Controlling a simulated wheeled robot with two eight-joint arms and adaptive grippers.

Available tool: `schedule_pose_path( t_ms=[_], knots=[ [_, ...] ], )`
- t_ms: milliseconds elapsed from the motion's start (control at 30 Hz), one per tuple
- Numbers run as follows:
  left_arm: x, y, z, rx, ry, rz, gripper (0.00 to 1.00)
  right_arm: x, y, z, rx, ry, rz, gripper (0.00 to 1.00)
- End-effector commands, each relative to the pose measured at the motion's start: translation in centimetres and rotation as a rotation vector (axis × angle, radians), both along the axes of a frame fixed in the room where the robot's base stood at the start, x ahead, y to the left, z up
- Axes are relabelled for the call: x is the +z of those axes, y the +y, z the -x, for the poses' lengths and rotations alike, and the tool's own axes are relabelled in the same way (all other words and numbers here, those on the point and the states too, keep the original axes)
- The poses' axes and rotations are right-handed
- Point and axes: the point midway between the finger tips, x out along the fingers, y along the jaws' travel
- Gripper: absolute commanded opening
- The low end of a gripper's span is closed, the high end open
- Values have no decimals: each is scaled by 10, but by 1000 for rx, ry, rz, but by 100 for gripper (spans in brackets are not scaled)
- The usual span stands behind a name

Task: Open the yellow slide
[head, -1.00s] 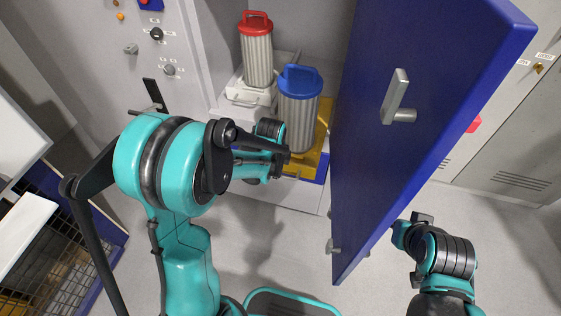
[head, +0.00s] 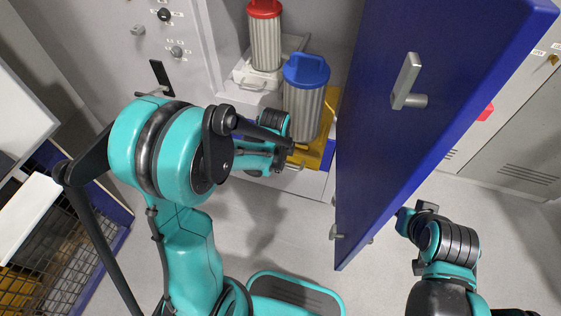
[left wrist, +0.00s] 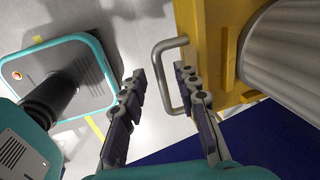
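The yellow slide (head: 326,152) is in the lower part of the open cabinet and carries a grey ribbed canister with a blue lid (head: 304,110). In the left wrist view the yellow slide (left wrist: 212,50) has a grey U-shaped handle (left wrist: 158,75) on its front. My left gripper (head: 290,155) is at the slide's front. In the left wrist view its fingers (left wrist: 160,80) are apart, with the handle's bar between them and no clear grip. My right gripper (head: 412,219) hangs beside the blue door, away from the slide; its fingers are too small to judge.
A white slide (head: 252,80) with a red-lidded canister (head: 265,38) stands left of the yellow one. The open blue door (head: 430,110) stands between my arms. A panel with knobs (head: 165,35) is at the left. Grey floor lies in front.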

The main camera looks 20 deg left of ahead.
Motion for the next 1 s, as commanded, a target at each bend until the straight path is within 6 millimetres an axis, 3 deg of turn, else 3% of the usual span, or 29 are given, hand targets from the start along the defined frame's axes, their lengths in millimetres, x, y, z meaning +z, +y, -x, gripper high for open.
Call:
schedule_pose_path(
  t_ms=[267,700,1000],
  knots=[
    [8,0,1,0,0,0,31,0,0,0,0,0,0,0],
    [90,0,19,0,0,0,31,0,0,0,0,0,0,0],
    [117,0,23,0,0,0,31,0,0,0,0,0,0,0]
  ],
)
